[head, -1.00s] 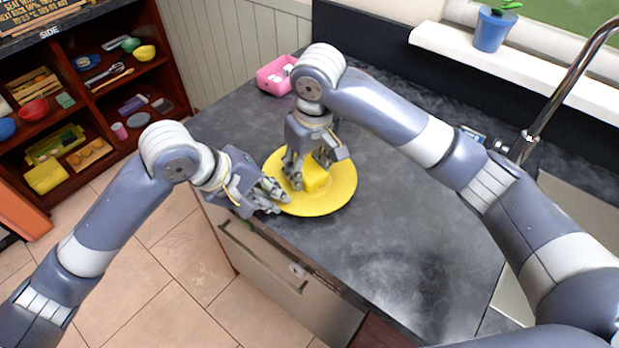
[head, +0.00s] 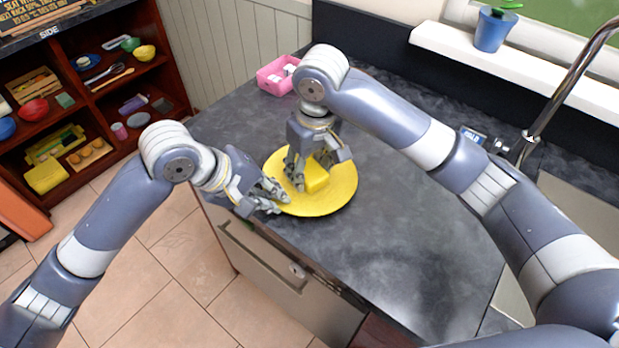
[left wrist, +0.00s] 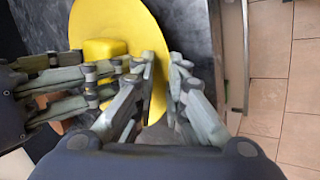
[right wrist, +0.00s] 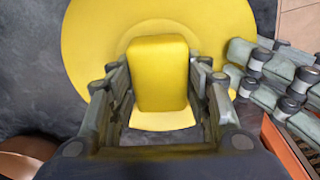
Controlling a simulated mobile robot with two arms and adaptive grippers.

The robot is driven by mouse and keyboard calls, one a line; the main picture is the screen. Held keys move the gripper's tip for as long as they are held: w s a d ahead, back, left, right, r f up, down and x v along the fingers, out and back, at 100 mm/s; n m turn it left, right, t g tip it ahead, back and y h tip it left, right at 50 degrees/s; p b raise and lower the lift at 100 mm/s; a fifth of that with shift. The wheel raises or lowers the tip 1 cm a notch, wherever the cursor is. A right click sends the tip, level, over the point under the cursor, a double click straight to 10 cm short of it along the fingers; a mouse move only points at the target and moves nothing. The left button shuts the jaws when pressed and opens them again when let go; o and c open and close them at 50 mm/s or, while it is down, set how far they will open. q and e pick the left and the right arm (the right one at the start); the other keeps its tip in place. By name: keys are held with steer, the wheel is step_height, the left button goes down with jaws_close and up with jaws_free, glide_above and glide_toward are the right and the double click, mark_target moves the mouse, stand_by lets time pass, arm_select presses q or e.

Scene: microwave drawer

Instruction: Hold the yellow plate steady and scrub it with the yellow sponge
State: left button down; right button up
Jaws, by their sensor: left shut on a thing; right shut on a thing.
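The yellow plate (head: 335,192) lies on the dark counter near its front edge. My left gripper (head: 278,198) is shut on the plate's left rim; the left wrist view shows its fingers (left wrist: 163,75) on either side of the plate edge (left wrist: 150,30). The yellow sponge (head: 317,178) is over the middle of the plate, and it shows as a rounded block in the right wrist view (right wrist: 160,72). My right gripper (head: 310,180) is shut on the sponge from above, with one finger on each side. Whether the sponge's underside touches the plate is hard to see.
A pink container (head: 275,75) stands at the counter's back left. A faucet (head: 565,85) and sink are at the right. A potted plant (head: 492,30) sits on the white sill. The counter (head: 400,250) right of the plate is clear. A drawer front (head: 265,270) is below.

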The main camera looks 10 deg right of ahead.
arm_select(q)
steer(key=shift+s, duration=0.1)
arm_select(e)
steer(key=shift+s+d+f, duration=0.1)
steer(key=shift+s+d, duration=0.25)
steer(key=shift+s, duration=0.25)
steer(key=shift+w+a, duration=0.45)
steer(key=shift+w, duration=0.35)
steer(key=shift+s+d, duration=0.45)
steer(key=shift+s, duration=0.3)
steer(key=shift+w+a, duration=0.45)
steer(key=shift+w, duration=0.25)
steer(key=shift+s+d, duration=0.1)
steer(key=shift+s+d, duration=0.35)
steer(key=shift+s, duration=0.3)
steer(key=shift+w+a, duration=0.45)
steer(key=shift+w, duration=0.3)
steer(key=shift+s+d, duration=0.45)
steer(key=shift+s, duration=0.35)
